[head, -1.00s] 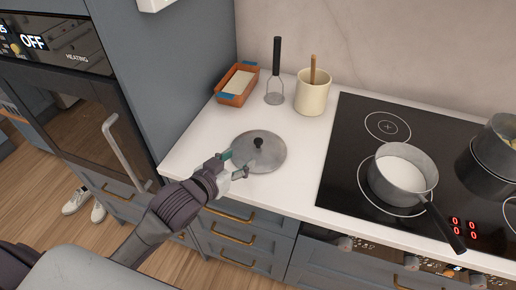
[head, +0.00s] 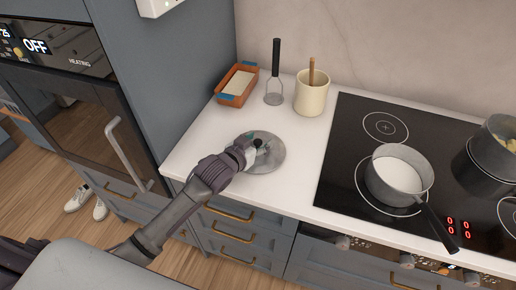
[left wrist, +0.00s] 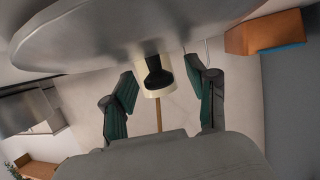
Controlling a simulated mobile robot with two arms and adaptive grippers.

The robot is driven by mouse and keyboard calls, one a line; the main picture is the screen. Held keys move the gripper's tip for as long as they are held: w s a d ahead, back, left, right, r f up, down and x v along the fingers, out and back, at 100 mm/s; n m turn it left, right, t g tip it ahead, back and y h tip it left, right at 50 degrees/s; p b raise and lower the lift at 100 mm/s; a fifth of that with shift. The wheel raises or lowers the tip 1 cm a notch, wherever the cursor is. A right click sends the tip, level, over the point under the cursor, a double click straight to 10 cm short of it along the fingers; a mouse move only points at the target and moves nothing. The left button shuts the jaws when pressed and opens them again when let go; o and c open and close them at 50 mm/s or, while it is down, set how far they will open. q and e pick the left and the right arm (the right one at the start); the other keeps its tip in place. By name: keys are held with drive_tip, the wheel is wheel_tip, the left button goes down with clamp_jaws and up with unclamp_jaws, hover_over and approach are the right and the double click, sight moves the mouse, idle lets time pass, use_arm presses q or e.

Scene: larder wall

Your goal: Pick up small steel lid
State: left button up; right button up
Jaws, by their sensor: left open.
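The small steel lid (head: 271,156) lies flat on the white counter in the head view, left of the hob. Its black knob (head: 259,142) points up. My left gripper (head: 254,145) is open, low over the left part of the lid at the knob. In the left wrist view the lid (left wrist: 110,35) fills the top, and its knob (left wrist: 157,72) shows between the two parted fingers (left wrist: 162,80). I cannot tell whether a finger touches the knob. My right gripper is not in view.
A cream crock (head: 311,95) with a wooden handle, a masher (head: 274,90) and an orange dish (head: 237,84) stand behind the lid. A saucepan (head: 398,175) with white contents and a dark pot (head: 488,155) stand on the hob. The counter between lid and hob is clear.

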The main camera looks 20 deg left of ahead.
use_arm(q)
drive_tip(key=shift+s, duration=0.1)
drive_tip(key=shift+c, duration=0.5)
clamp_jaws()
drive_tip(key=shift+r, duration=0.15)
